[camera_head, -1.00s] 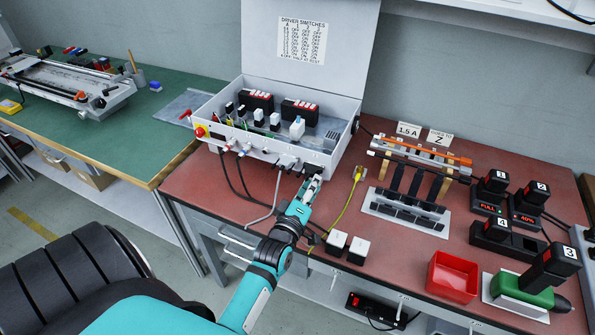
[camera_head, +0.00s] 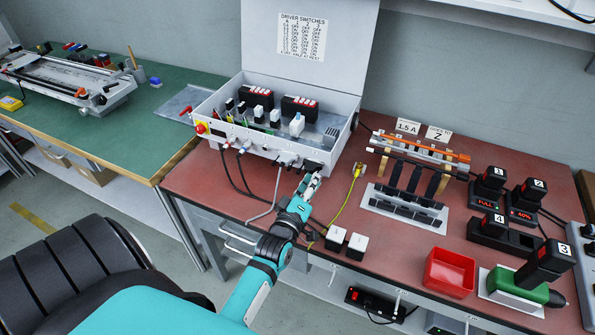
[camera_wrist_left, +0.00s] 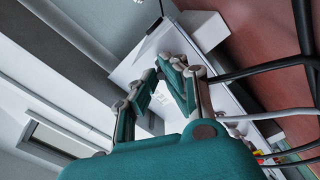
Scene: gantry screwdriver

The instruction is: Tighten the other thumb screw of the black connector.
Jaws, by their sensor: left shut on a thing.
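The black connector (camera_head: 314,166) sits on the front panel of the grey control box (camera_head: 342,140), near its right corner. My left gripper (camera_head: 314,177) reaches up to it from below and in front, with its fingertips at the connector. The fingers are shut on the thumb screw, which is too small and too covered to make out. In the left wrist view, the gripper's fingers (camera_wrist_left: 163,68) come together by the pale box wall, and the screw is hidden there. My right gripper is not in view.
Grey and black cables hang from the panel left of my gripper. A yellow cable (camera_head: 347,200) lies to its right, close to two white-topped blocks (camera_head: 346,241). A red bin (camera_head: 450,271) and battery chargers stand further right. The red bench top between them is partly clear.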

